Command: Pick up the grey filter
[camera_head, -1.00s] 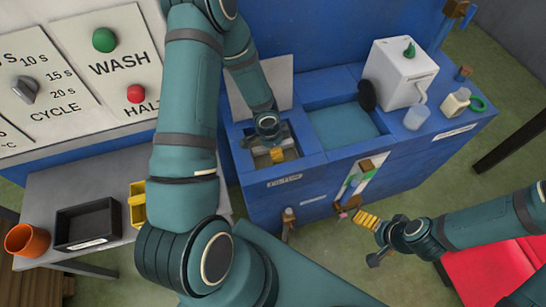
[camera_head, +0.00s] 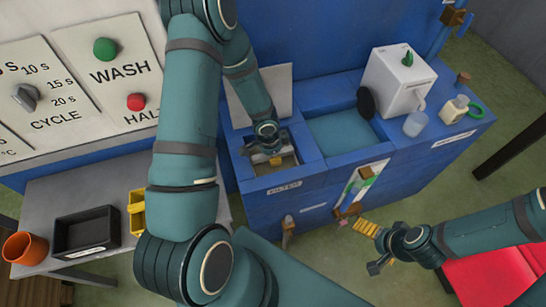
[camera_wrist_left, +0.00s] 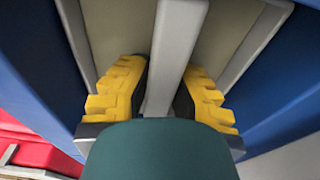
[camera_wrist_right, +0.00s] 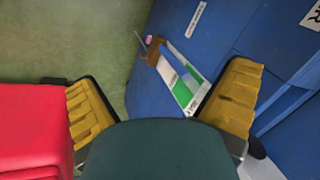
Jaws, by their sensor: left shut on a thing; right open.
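The grey filter (camera_wrist_left: 180,40) shows in the left wrist view as a grey bar and frame with beige panels beside the bar. It sits in the open compartment (camera_head: 312,158) marked FILTER in the blue cabinet. My left gripper (camera_head: 275,160) reaches down into that compartment, its yellow fingers shut on the filter's grey bar. In the head view, the gripper and arm hide much of the filter. My right gripper (camera_head: 374,248) is open and empty in front of the cabinet. Its spread yellow fingers also show in the right wrist view (camera_wrist_right: 160,105).
The blue cabinet (camera_head: 440,155) carries a white dispenser box (camera_head: 398,78) and small bottles. A brown-ended piece (camera_head: 350,210) sits at a white-green front strip (camera_head: 366,180). A grey table at left holds a black tray (camera_head: 87,232) and orange pot (camera_head: 25,247). A red surface (camera_head: 500,268) lies lower right.

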